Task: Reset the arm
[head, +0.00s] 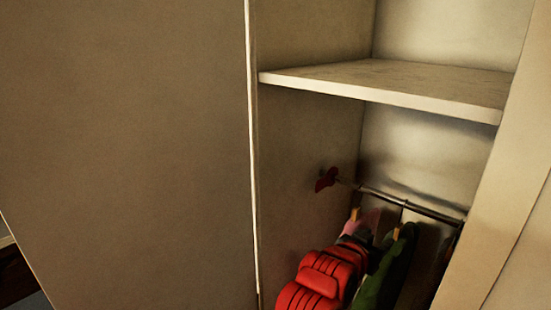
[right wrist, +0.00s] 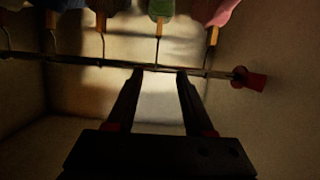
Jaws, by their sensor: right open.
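My right gripper (right wrist: 160,72) is open in the right wrist view, its two dark fingers apart and nothing seen between them. Its fingertips appear close to the wardrobe's hanging rod (right wrist: 75,61); I cannot tell whether they touch it. In the head view my red right arm reaches into the wardrobe from the bottom, and its fingers are largely hidden there among the clothes. The rod (head: 425,208) also shows there, below the shelf. My left gripper is in neither view.
A pink garment (head: 367,220) and a green garment (head: 388,275) hang beside my right arm. Several wooden hangers show in the right wrist view. A shelf (head: 400,82) lies above, a red rod mount (head: 326,179) at left. A large plain panel (head: 120,150) fills the left.

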